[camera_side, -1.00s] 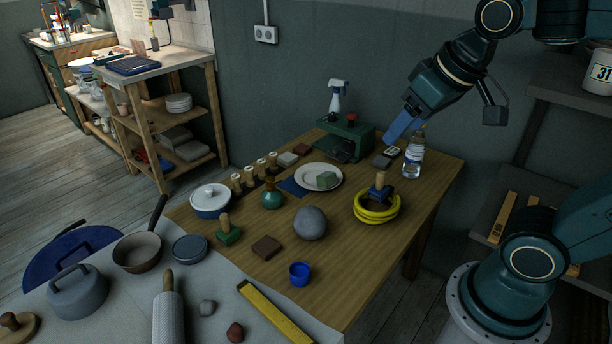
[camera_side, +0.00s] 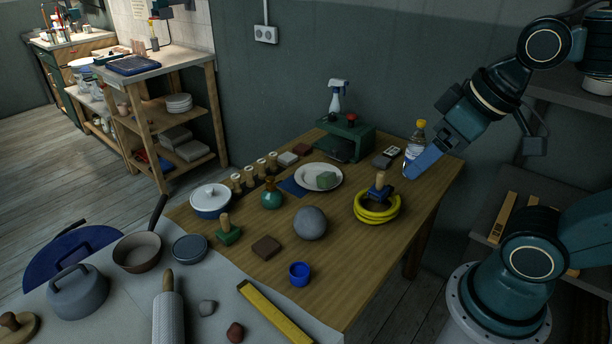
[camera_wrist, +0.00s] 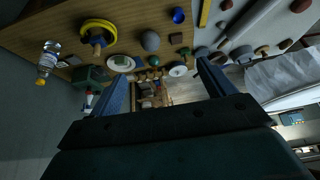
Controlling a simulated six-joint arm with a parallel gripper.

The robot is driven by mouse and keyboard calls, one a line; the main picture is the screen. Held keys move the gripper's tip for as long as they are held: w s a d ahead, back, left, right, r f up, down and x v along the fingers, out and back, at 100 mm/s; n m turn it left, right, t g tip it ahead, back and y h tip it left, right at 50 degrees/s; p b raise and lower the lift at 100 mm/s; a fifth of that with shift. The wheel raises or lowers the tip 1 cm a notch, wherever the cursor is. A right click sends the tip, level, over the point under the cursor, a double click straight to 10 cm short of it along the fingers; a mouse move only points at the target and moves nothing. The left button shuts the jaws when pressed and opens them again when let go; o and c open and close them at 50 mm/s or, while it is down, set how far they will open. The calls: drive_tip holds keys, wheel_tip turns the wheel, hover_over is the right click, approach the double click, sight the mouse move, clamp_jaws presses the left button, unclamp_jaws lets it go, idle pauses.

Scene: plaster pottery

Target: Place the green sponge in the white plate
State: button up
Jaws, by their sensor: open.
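The green sponge (camera_side: 326,179) rests in the white plate (camera_side: 309,184), toward its right side, at the back middle of the wooden table. In the wrist view the white plate (camera_wrist: 129,64) shows small, with the sponge (camera_wrist: 120,61) on it. My gripper (camera_side: 412,172) is at the right end of the table, in front of the water bottle in the side view and well apart from the plate. In the wrist view its two blue fingers (camera_wrist: 160,80) stand wide apart with nothing between them.
A water bottle (camera_side: 417,139) stands close to my gripper. A coiled yellow hose (camera_side: 378,216) with a wooden-handled tool lies between gripper and plate. A green box (camera_side: 356,142) stands behind the plate. A grey ball (camera_side: 310,223) and blue cup (camera_side: 299,278) are nearer the front.

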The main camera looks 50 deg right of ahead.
drive_tip(key=w+d, duration=0.3)
drive_tip(key=w, duration=0.9)
drive_tip(key=g+y, duration=0.1)
drive_tip(key=y, duration=0.1)
hover_over(329, 174)
drive_tip(key=s+d, duration=0.1)
drive_tip(key=s, duration=0.4)
wheel_tip(329, 174, down, 24)
drive_tip(key=shift+d+r, duration=0.15)
drive_tip(key=shift+d, duration=0.05)
drive_tip(key=shift+x, duration=4.3)
drive_tip(key=shift+d, duration=0.15)
